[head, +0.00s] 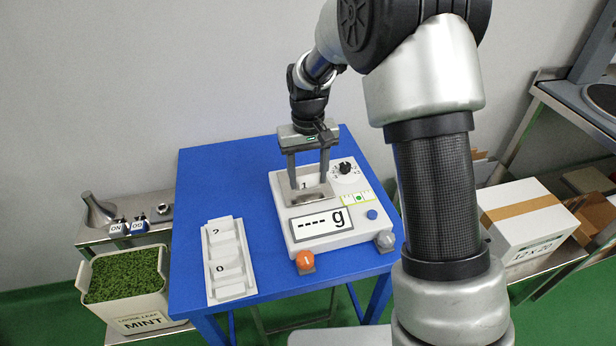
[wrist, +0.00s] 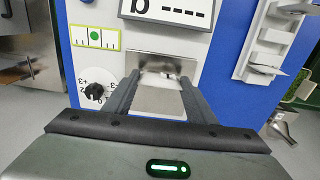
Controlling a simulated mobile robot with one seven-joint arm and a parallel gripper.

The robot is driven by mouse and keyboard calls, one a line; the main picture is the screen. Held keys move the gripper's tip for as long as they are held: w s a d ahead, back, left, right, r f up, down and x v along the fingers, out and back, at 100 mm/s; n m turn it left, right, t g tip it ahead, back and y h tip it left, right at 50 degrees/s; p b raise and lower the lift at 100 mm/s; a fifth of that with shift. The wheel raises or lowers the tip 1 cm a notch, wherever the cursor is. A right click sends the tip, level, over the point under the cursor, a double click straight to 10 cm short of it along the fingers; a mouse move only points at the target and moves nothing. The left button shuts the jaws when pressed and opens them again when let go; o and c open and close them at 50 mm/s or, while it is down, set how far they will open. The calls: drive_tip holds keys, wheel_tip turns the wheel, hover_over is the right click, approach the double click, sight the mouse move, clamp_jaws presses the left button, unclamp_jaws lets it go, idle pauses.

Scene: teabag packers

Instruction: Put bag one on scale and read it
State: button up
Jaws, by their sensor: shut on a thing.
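The white scale (head: 283,212) stands on the blue table, and its display (head: 320,222) shows dashes and "g". My gripper (head: 309,188) points down over the metal pan (head: 313,199), its fingers shut on a pale bag marked 1 (head: 304,183). The bag is at the pan; whether it touches the pan or hangs just above it I cannot tell. In the wrist view the fingers (wrist: 160,82) straddle the pan (wrist: 157,101), and the bag is hardly distinguishable there.
A mint bin (head: 150,305) is left; a carton (head: 525,215) is right.

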drive_tip(key=shift+f, duration=0.2)
drive_tip(key=shift+f, duration=0.15)
drive_tip(key=o, duration=1)
